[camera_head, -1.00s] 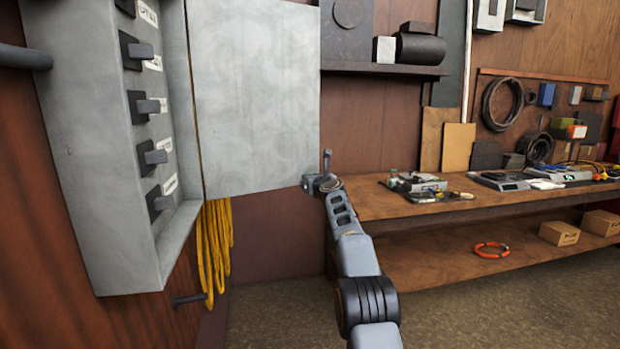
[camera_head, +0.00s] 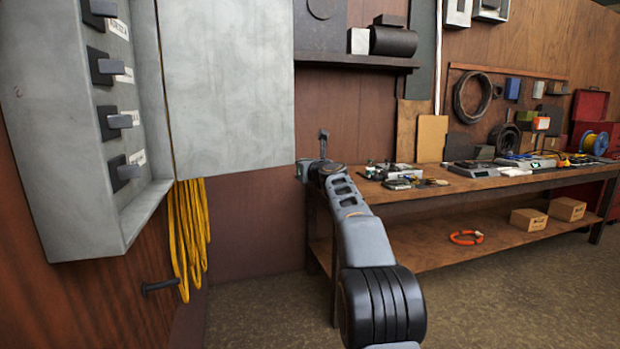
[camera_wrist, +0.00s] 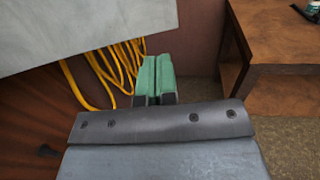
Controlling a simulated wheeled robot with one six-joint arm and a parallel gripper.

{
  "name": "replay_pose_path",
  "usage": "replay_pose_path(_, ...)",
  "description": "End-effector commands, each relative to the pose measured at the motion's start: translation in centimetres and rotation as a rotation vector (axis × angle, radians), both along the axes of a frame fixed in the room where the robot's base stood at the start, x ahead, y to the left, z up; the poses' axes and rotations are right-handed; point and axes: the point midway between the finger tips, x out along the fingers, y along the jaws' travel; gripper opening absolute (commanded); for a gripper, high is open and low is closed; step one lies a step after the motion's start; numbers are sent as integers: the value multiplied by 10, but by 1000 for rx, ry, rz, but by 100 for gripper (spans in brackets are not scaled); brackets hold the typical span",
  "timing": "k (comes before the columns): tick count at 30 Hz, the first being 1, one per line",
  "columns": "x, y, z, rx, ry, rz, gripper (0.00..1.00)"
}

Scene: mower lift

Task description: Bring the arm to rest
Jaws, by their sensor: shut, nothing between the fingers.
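My arm (camera_head: 365,240) reaches forward from the bottom of the head view, folded upward at its far end. My gripper shows in the wrist view (camera_wrist: 153,80), its two green fingertips together with nothing between them. In the head view only a small part of the gripper (camera_head: 301,170) shows at the arm's far end, below the grey cabinet door's lower right corner. In the wrist view the fingers stand out in front of the yellow cable and the brown wall. They appear apart from everything around them.
A grey switch cabinet (camera_head: 70,190) with its door (camera_head: 230,90) open is on the left. A yellow cable (camera_head: 187,235) hangs beneath it near a dark peg (camera_head: 160,287). A wooden workbench (camera_head: 470,187) stands right of my arm. The floor (camera_head: 260,320) in front is clear.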

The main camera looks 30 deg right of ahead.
Motion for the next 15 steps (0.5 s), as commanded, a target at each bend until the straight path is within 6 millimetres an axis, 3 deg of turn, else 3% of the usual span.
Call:
replay_pose_path(6,-23,-3,-1,1,0,-1,0)
replay_pose_path(15,-30,-4,0,-41,1,2,0)
